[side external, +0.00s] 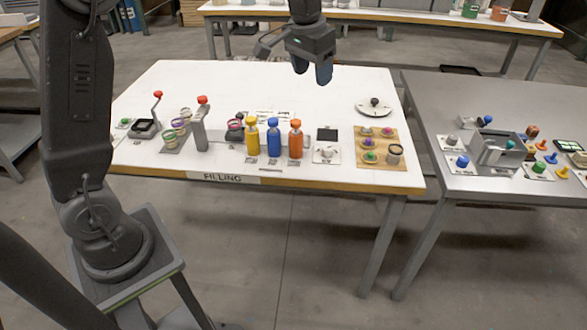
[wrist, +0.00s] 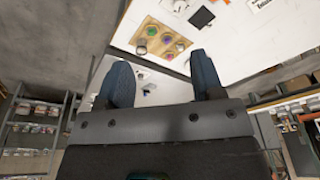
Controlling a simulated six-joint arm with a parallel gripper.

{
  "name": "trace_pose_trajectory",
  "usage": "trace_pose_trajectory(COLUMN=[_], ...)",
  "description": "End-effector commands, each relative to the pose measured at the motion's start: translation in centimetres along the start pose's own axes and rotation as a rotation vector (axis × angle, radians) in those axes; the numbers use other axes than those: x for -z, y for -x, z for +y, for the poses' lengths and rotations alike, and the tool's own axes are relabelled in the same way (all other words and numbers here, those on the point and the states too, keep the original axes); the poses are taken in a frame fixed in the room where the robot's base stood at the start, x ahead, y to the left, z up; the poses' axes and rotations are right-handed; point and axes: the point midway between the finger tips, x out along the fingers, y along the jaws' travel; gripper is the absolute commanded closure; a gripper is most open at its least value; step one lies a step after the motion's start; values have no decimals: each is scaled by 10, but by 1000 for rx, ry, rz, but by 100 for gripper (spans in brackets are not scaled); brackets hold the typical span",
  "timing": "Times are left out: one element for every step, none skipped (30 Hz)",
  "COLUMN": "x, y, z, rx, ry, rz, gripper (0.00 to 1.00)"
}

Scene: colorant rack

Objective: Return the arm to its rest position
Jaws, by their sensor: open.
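My gripper (side external: 313,72) hangs above the back edge of the white filling table (side external: 330,85) in the side view. In the wrist view my gripper (wrist: 160,85) shows two dark fingers spread wide with nothing between them. My gripper is well apart from the objects on the table. The yellow bottle (side external: 252,137), blue bottle (side external: 273,139) and orange bottle (side external: 295,140) stand upright in a row near the table's front edge.
A wooden board (side external: 378,148) with several coloured pieces lies at the table's right; it also shows in the wrist view (wrist: 150,37). A grey table (side external: 440,95) with small coloured parts stands at right. The filling table's back is mostly clear.

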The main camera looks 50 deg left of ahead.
Motion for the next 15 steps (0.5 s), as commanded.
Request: trace_pose_trajectory(x=[-19, -30, -44, -55, -67, -82, -94, -106, -122, -134, -146, -162, -174, -186, -200], y=[17, 25, 34, 40, 45, 52, 56, 59, 63, 65, 66, 67, 67, 67, 65], z=[6, 8, 11, 14, 16, 19, 21, 23, 25, 27, 28, 30, 32, 33, 35], rx=[0, 0, -1, -1, -1, -2, -3, -4, -5, -6, -7, -9, -10, -12, -13], ry=[-4, -6, -7, -7, -8, -10, -11, -13, -15, -16, -16, -17, -18, -19, -20], rz=[27, 40, 57, 70, 82, 99, 112, 124, 141, 155, 166, 185, 196, 208, 224], gripper=[39, 39, 39, 39, 39, 39, 39, 39, 39, 39, 39, 39, 39, 39, 39])
